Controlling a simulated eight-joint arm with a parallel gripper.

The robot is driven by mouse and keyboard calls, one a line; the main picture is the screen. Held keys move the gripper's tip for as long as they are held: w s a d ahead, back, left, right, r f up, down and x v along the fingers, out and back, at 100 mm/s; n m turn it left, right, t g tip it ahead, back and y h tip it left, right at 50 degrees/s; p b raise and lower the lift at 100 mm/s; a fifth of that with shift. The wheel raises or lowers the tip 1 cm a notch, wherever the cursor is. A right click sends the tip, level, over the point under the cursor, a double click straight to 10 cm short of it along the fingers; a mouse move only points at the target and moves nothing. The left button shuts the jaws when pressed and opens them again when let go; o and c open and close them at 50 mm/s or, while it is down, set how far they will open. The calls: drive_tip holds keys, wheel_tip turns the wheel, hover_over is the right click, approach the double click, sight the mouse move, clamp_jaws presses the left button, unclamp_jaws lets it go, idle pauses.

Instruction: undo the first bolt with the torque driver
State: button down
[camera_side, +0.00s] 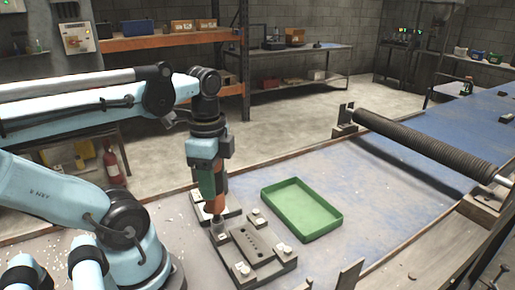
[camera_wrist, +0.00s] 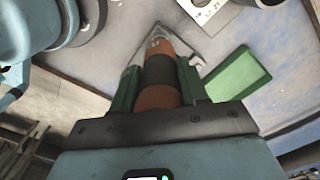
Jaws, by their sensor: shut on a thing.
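My gripper (camera_side: 207,182) points down, shut on the orange and black torque driver (camera_side: 217,200). In the wrist view the driver (camera_wrist: 160,72) lies between the green fingers (camera_wrist: 160,88). Its lower end is at the left end of a dark metal fixture plate (camera_side: 262,247), over or at a light round piece (camera_side: 218,226); I cannot tell whether it touches a bolt there. Bolts (camera_side: 243,268) with light heads show at the plate's other corners. The bolt under the driver is hidden.
An open, empty green tray (camera_side: 338,222) lies right of the plate. A dark ribbed mesh tube (camera_side: 425,145) rests on supports further right. The blue table surface (camera_side: 395,205) between tray and tube is clear. Upright metal brackets (camera_side: 350,275) stand at the front.

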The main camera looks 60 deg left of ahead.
drive_tip(key=shift+f, duration=0.35)
idle(0.4)
drive_tip(key=shift+r, duration=0.25)
idle(0.8)
drive_tip(key=shift+r, duration=3.05)
